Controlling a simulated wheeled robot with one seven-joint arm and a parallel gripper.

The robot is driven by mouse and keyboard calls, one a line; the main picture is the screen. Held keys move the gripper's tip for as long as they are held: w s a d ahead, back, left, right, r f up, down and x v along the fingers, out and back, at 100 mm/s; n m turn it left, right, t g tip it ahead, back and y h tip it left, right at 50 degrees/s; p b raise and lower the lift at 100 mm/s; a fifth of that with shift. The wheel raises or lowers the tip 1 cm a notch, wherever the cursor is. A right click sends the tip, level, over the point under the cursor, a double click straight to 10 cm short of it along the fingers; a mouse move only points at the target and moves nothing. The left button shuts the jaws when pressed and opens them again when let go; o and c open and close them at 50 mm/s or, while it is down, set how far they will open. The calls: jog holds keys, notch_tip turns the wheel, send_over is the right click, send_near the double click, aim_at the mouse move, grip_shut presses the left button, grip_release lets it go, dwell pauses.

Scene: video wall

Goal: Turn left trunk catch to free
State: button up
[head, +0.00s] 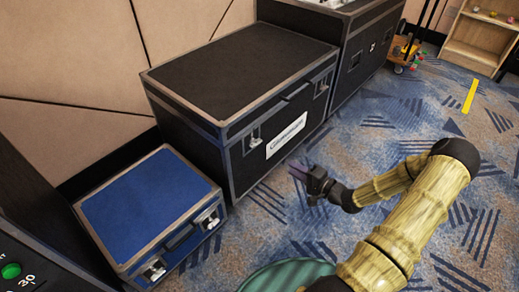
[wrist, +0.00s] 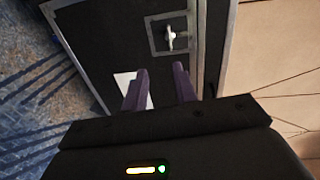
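A black trunk (head: 240,75) with metal edging stands against the wall. Its front has a left catch (head: 254,139), a right catch (head: 321,86) and a white label (head: 286,135) between them. In the wrist view the left catch (wrist: 171,38) is a small pale handle in a square metal plate, above my fingertips in the picture. The label (wrist: 128,88) is partly hidden behind a finger. My gripper (head: 293,168) is in front of the trunk, apart from it and lower than the catch. Its two purple fingers (wrist: 161,70) are spread with nothing between them.
A blue case (head: 150,205) with two catches stands left of the trunk. Another black trunk (head: 365,50) adjoins on the right. A green round object (head: 285,275) is on the floor near my arm. The patterned carpet (head: 400,115) on the right is clear.

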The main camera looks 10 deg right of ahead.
aim_at(255, 143)
jog(key=shift+s+d+r+m+t, duration=0.2)
jog(key=shift+s+d+m+t, duration=0.15)
jog(key=shift+t, duration=0.25)
jog(key=shift+w+a, duration=0.1)
jog(key=shift+w, duration=0.1)
jog(key=b+x, duration=0.6)
jog(key=x, duration=1.1)
jog(key=shift+a+b, duration=0.25)
jog(key=shift+b, duration=0.1)
jog(key=shift+r, duration=0.15)
jog(key=shift+c, duration=0.5)
grip_shut()
